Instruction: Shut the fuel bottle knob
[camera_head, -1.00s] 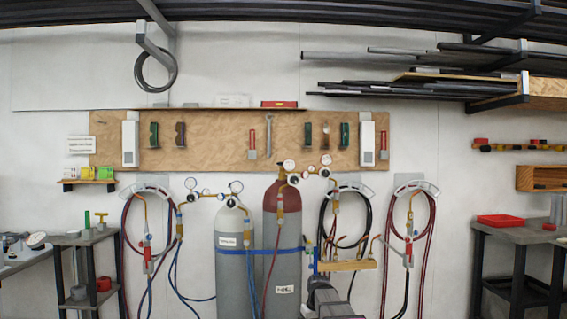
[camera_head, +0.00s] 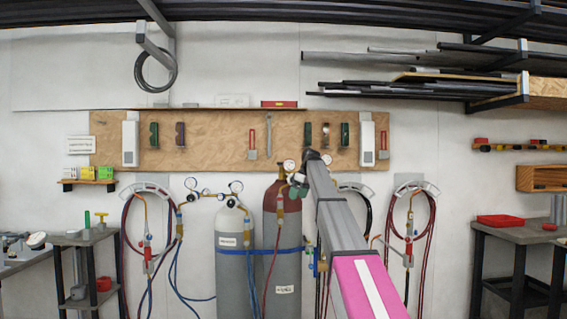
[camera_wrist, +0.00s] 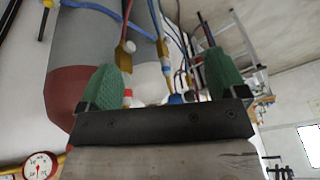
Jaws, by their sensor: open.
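The tall bottle with the dark red shoulder (camera_head: 283,197) stands right of the grey bottle with the white shoulder (camera_head: 234,220). I take the red one as the fuel bottle; its label is unreadable. My gripper (camera_head: 298,187) is by its valve, just right of the neck in the head view. The knob is not clearly made out there. In the wrist view the red shoulder (camera_wrist: 72,92) lies left of my gripper (camera_wrist: 163,80), whose green-padded fingers are spread open with nothing gripped. Blurred fittings and hoses show beyond the gap.
A pressure gauge (camera_head: 289,165) sits on the red bottle's regulator; a gauge (camera_wrist: 40,165) shows close at the wrist view's lower left. A blue strap (camera_head: 262,251) crosses the bottles. Hoses hang on both sides. A wooden tool board (camera_head: 215,130) is behind.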

